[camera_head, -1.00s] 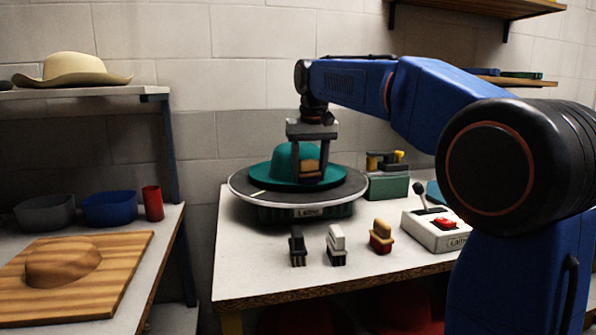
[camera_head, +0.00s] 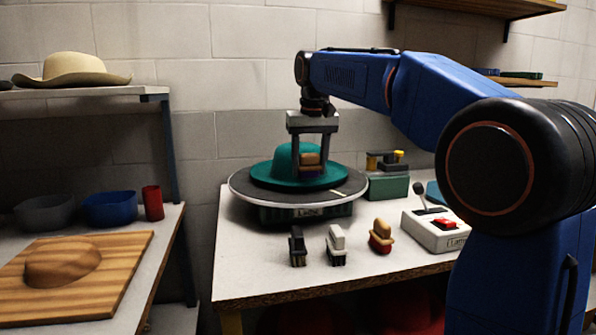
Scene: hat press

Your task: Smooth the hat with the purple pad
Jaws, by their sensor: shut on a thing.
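The teal hat (camera_head: 285,158) sits brim down on a round dark turntable (camera_head: 245,192) on the white table. My gripper (camera_head: 311,166) points down over the front right of the hat. It is shut on a tan-handled pad (camera_head: 310,160) with a purple lower part. The pad is at the hat's brim, in front of the crown; whether it touches the felt I cannot tell. A white mark (camera_head: 338,193) shows on the turntable's right side.
A black brush (camera_head: 297,246), a white brush (camera_head: 336,245) and a red pad with tan handle (camera_head: 381,236) stand in front of the turntable. A control box (camera_head: 436,229) with lever and red button is at right. A green box (camera_head: 387,186) stands behind. Left is a wooden hat board (camera_head: 110,265).

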